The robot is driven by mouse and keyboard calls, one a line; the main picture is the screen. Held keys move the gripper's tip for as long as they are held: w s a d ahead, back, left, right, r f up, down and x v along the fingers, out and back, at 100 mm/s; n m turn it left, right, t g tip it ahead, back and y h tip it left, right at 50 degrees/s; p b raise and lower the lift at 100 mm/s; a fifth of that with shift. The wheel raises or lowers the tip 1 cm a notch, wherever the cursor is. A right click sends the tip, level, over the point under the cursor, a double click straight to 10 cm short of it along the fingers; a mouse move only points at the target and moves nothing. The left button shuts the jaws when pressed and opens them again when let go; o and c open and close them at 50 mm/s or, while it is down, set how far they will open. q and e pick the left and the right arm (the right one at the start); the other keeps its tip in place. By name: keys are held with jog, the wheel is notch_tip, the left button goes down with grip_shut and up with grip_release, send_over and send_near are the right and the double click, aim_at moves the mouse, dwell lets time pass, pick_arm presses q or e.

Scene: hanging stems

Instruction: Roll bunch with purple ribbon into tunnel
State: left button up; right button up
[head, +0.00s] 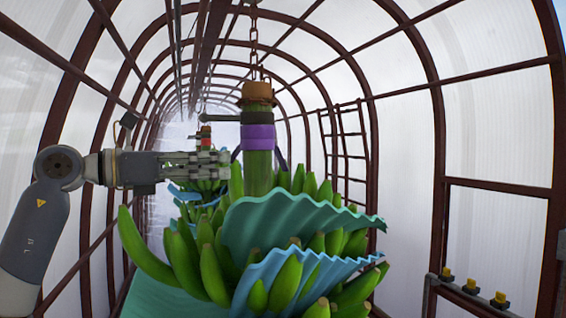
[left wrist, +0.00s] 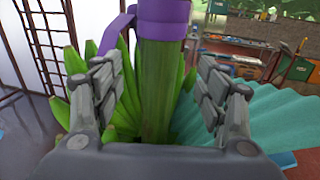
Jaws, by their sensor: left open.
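The banana bunch (head: 205,255) hangs upright in the middle of the head view, with wavy teal and blue sheets (head: 290,222) between its hands of green fruit. A purple ribbon (head: 258,137) wraps its thick green stem (head: 259,170), which hangs from a chain (head: 254,50). My left gripper (head: 226,164) comes in from the left at the stem, just below the ribbon. In the left wrist view its fingers (left wrist: 160,92) are open on either side of the stem (left wrist: 160,85), with gaps showing. The purple ribbon (left wrist: 162,22) is above them. The tunnel (head: 185,125) with translucent walls stretches away behind the bunch.
Another bunch with a red ribbon (head: 206,142) hangs farther down the tunnel. An overhead rail (head: 207,45) runs along the roof. A ladder-like rack (head: 345,150) stands at the right wall. A bench with tools (left wrist: 240,58) shows in the left wrist view.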

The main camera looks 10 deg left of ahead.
aim_at(245, 161)
pick_arm(q)
jog(key=shift+w+d+r+p, duration=0.15)
jog(key=shift+r+p, duration=0.1)
jog(key=shift+p, duration=0.05)
jog(key=p+x, duration=0.1)
jog(key=x, duration=0.2)
jog(key=shift+w+d, duration=0.15)
jog(key=p+x, duration=0.1)
jog(key=x, duration=0.2)
jog(key=shift+w+d+f, duration=0.1)
jog(key=shift+w+d, duration=0.15)
jog(key=shift+d, duration=0.05)
jog(key=shift+x, duration=1.05)
jog(key=shift+f, duration=0.15)
jog(key=shift+c, duration=0.7)
jog(key=c, duration=1.4)
jog(key=shift+o, duration=0.2)
jog(key=shift+w+a+p, duration=0.1)
jog(key=shift+a+p, duration=0.05)
jog(key=shift+p, duration=0.15)
pick_arm(e)
jog(key=s+a+r, duration=0.3)
jog(key=shift+s+a+r, duration=0.1)
jog(key=shift+s+a, duration=0.15)
jog(key=shift+a, duration=0.05)
